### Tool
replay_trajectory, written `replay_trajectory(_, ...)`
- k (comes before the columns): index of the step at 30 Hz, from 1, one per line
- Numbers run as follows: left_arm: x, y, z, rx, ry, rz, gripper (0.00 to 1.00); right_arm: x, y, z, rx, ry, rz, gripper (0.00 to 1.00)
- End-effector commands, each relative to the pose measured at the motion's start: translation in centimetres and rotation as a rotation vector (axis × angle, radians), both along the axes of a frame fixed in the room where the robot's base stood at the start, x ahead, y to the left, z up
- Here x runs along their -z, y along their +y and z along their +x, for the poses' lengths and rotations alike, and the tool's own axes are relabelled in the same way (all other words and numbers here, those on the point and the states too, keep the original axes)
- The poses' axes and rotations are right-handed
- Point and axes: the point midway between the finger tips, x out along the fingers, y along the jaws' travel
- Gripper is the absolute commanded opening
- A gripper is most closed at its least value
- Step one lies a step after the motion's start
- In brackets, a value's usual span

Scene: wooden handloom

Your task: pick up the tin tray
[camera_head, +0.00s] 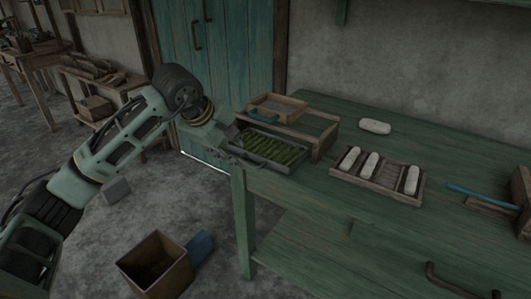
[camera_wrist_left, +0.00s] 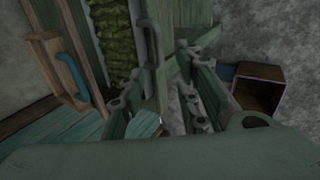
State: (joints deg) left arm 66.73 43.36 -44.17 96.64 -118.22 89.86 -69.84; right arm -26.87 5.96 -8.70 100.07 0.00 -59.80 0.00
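The tin tray (camera_head: 257,159) is a grey, low-walled tray filled with green rolled pieces. It sits at the left end of the green table, in front of a small wooden stand. In the left wrist view its grey rim and handle (camera_wrist_left: 152,45) show at upper middle, beside the green contents. My left gripper (camera_head: 232,150) is at the tray's left end. In the wrist view its fingers (camera_wrist_left: 165,88) are apart, with the tray's handle end between or just beyond them. I cannot tell whether they touch it. My right gripper is not in view.
The wooden stand (camera_head: 312,132) with a small wooden box (camera_head: 278,106) is close behind the tray. A slotted wooden rack (camera_head: 377,184) with white rolls stands to the right on the green table (camera_head: 320,225). An open wooden crate (camera_head: 154,266) is on the floor.

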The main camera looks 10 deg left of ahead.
Motion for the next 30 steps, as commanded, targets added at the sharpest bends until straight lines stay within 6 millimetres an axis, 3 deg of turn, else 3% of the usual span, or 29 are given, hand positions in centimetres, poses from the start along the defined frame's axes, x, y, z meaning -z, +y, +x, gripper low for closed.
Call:
replay_trajectory(13, 5.2, -1.4, 3.0, 0.001, 0.004, -0.006, 0.31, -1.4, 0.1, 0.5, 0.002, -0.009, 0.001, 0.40)
replay_trajectory(23, 5.9, -1.6, 3.5, 0.003, 0.001, -0.006, 0.31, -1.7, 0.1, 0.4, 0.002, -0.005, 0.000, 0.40)
replay_trajectory(30, 5.8, -1.6, 3.5, 0.003, 0.001, -0.006, 0.10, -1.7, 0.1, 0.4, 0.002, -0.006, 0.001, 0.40)
